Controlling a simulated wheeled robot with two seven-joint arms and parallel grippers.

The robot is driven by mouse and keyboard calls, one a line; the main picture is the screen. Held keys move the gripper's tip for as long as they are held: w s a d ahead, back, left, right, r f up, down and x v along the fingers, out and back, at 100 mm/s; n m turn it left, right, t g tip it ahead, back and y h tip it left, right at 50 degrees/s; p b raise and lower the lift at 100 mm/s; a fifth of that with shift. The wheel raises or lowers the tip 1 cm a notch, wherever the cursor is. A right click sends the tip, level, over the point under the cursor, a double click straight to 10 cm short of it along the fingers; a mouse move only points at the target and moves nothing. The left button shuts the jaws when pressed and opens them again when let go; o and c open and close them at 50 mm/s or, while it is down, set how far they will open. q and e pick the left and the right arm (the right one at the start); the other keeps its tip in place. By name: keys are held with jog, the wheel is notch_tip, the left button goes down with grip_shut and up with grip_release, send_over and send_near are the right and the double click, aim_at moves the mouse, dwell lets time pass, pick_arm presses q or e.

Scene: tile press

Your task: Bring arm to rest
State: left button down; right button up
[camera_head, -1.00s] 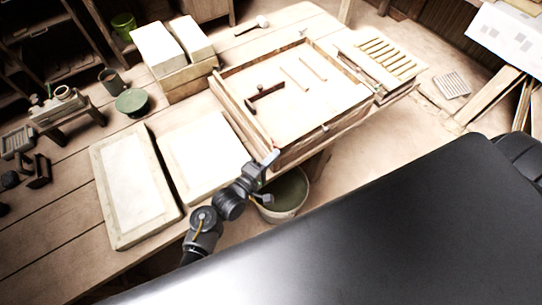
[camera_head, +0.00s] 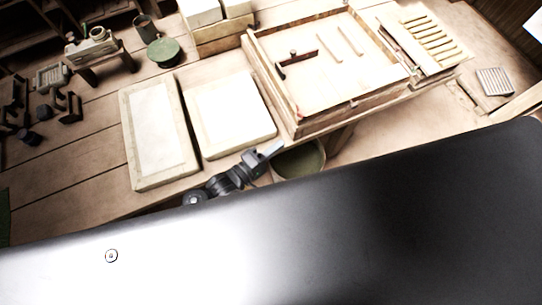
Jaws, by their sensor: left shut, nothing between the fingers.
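My left gripper (camera_head: 268,152) is at the front edge of the workbench, in front of the pale square slab (camera_head: 230,112) and left of the bucket. Its fingers are together with nothing between them. My left arm comes up from behind my dark body, which covers the lower part of the view and hides most of the arm. My right gripper is not in view.
A wooden frame tray (camera_head: 345,115) with a dark-handled tool (camera_head: 297,61) stands right of the gripper. A framed slab (camera_head: 160,135) lies to the left. A bucket (camera_head: 300,160) stands below the bench edge. Small tools (camera_head: 45,105) lie at far left.

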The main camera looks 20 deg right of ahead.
pick_arm(q)
jog(key=shift+s+a, duration=0.55)
jog(key=shift+s, duration=0.2)
jog(key=shift+s+a, duration=0.55)
jog(key=shift+s, duration=0.15)
jog(key=s+a+f+m+y+b, duration=0.1)
jog(key=a+f+m+y, duration=0.3)
jog(key=f, duration=0.6)
jog(key=s+a+f+g+y+b, duration=0.1)
jog(key=a+f+y, duration=0.2)
jog(key=a+f, duration=0.45)
jog(key=a+f+m+y, duration=0.3)
jog(key=a+f, duration=0.1)
jog(key=f, duration=0.8)
jog(key=s+a+f+g+y+b, duration=0.2)
jog(key=s+a+f+g+y, duration=0.1)
jog(key=s+a+f, duration=0.6)
jog(key=s+a+f+g+y+b, duration=0.2)
jog(key=s+a+f, duration=0.7)
jog(key=s, duration=0.7)
jog(key=shift+a+m+g+y+b, duration=0.35)
jog(key=shift+a+y, duration=0.25)
jog(key=shift+a, duration=0.2)
jog(key=shift+f, duration=0.1)
